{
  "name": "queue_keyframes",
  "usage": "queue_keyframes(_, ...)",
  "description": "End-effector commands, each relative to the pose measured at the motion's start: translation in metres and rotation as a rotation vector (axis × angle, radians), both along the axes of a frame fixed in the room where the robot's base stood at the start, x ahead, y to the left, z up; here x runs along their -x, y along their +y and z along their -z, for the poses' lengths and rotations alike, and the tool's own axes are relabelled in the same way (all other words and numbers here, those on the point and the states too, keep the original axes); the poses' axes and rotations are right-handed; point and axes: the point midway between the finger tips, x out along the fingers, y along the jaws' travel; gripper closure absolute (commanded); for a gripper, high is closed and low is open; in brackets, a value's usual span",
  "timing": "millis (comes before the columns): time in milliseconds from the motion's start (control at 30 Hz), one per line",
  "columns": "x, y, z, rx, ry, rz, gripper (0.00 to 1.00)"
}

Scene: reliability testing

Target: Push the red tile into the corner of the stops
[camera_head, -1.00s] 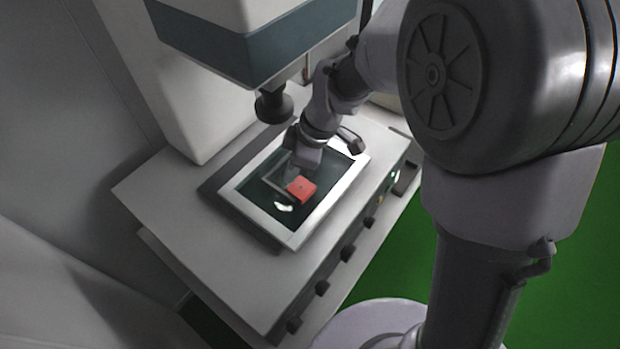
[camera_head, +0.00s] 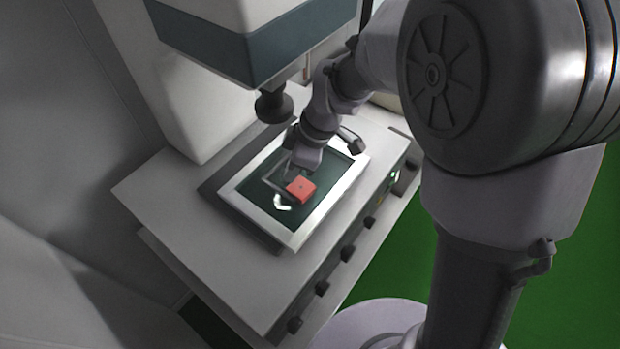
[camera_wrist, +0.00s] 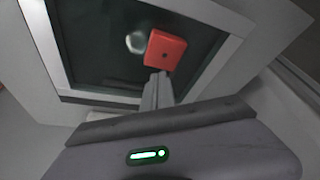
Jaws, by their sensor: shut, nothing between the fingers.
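The red tile (camera_head: 301,190) lies flat on the dark glass stage (camera_head: 316,212), with a small dark dot on its top. It also shows in the wrist view (camera_wrist: 166,50). A thin grey angled bar (camera_head: 274,187), apparently the stops, lies on the glass at the tile's left; its corner is hard to make out. My gripper (camera_head: 290,174) is shut and empty, low over the glass at the tile's upper-left side. In the wrist view its fingertips (camera_wrist: 159,78) are right at the tile's near edge; I cannot tell whether they touch.
A light frame (camera_head: 242,209) borders the glass. A dark lens barrel (camera_head: 272,106) hangs from the instrument head above the stage's far-left side. A bright patch (camera_head: 282,202) shows on the glass beside the tile. Knobs (camera_head: 322,288) line the bench front.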

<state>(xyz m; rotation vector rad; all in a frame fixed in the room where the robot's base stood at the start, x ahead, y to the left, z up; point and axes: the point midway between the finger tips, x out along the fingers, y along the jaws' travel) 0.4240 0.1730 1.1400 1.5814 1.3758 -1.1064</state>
Motion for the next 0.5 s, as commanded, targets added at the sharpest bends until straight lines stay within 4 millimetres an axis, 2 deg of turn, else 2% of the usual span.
queue_keyframes(267,0.001,-0.002,0.000,0.000,-0.001,0.001,1.00)
queue_keyframes(500,0.025,-0.033,0.003,0.000,-0.001,0.003,1.00)
